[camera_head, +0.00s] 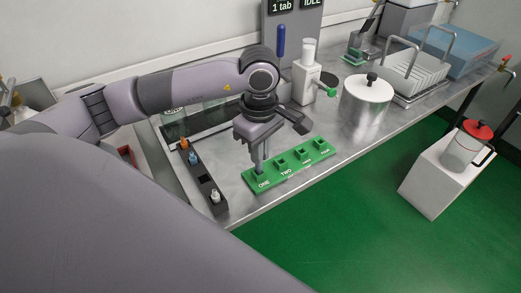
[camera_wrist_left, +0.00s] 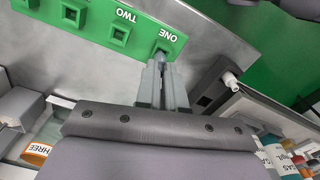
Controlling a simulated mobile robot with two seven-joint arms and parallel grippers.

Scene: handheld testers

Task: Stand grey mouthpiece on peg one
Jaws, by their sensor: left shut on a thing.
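The green peg board (camera_head: 318,159) lies on the metal table, with square pegs in a row marked from ONE at the left. It also shows in the left wrist view (camera_wrist_left: 90,14). My left gripper (camera_head: 258,167) points down over the ONE place. In the left wrist view its fingers (camera_wrist_left: 161,68) are shut on the small grey mouthpiece (camera_wrist_left: 160,54), at the ONE peg. The fingers hide most of the mouthpiece and the peg, so I cannot tell whether it is seated. My right gripper is not in view.
A dark rack (camera_head: 205,182) left of the board holds orange-, blue- and white-topped pieces. Behind stand a white dispenser (camera_head: 305,80) and a metal pot (camera_head: 366,104). A plate rack (camera_head: 415,72) is farther right.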

